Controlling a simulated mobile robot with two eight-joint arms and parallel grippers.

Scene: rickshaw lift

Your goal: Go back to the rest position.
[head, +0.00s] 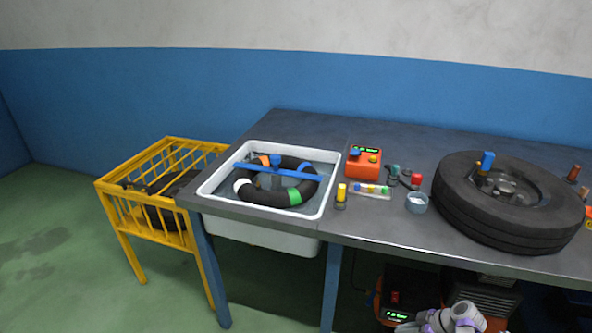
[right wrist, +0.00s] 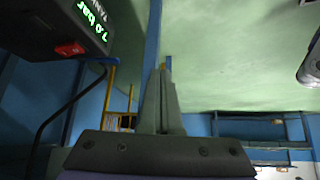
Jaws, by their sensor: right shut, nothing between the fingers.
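My right gripper (right wrist: 164,75) stands in the middle of the right wrist view, its grey fingers closed together with nothing between them. Grey and purple parts of my arm show at the bottom edge of the head view, below the workbench front and close to the compressor; the fingers cannot be made out there. My left gripper is in neither view.
The workbench (head: 400,228) carries a tyre (head: 465,215), a red device (head: 363,162) and small items. A black tube lies in the white basin (head: 328,205). A yellow crate stand (head: 120,208) is at left. The compressor (head: 405,285) is under the bench; its display shows beside my gripper (right wrist: 95,20).

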